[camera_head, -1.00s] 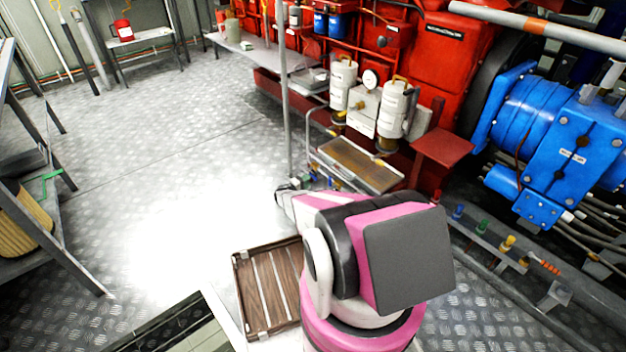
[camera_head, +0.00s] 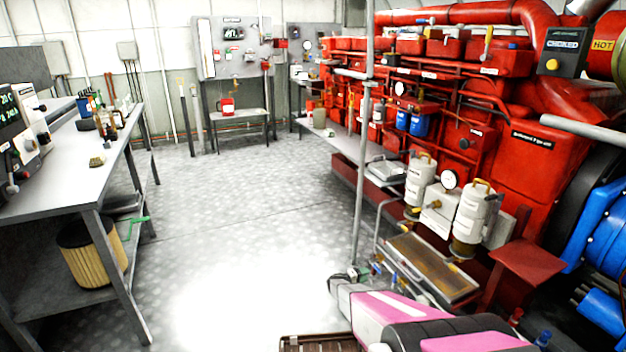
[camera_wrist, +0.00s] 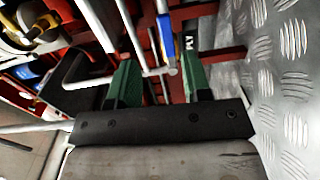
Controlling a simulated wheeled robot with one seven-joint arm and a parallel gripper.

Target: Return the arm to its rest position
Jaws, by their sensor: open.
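My arm, pink, white and black, reaches up from the bottom edge of the head view. My gripper (camera_head: 350,278) is at its far end, small and partly hidden, beside the red engine's lower side. In the wrist view my gripper (camera_wrist: 160,85) shows two green fingers set well apart, open, with nothing held between them. A blue-handled part and a grey rod show beyond the fingers.
The red engine (camera_head: 530,190) with white filter canisters (camera_head: 420,180) stands at right, close to the arm. A grey post (camera_head: 364,180) rises just behind the gripper. A workbench (camera_head: 85,165) stands left. The floor (camera_head: 230,220) between is clear. A wooden-slatted tray (camera_head: 318,343) shows at the bottom.

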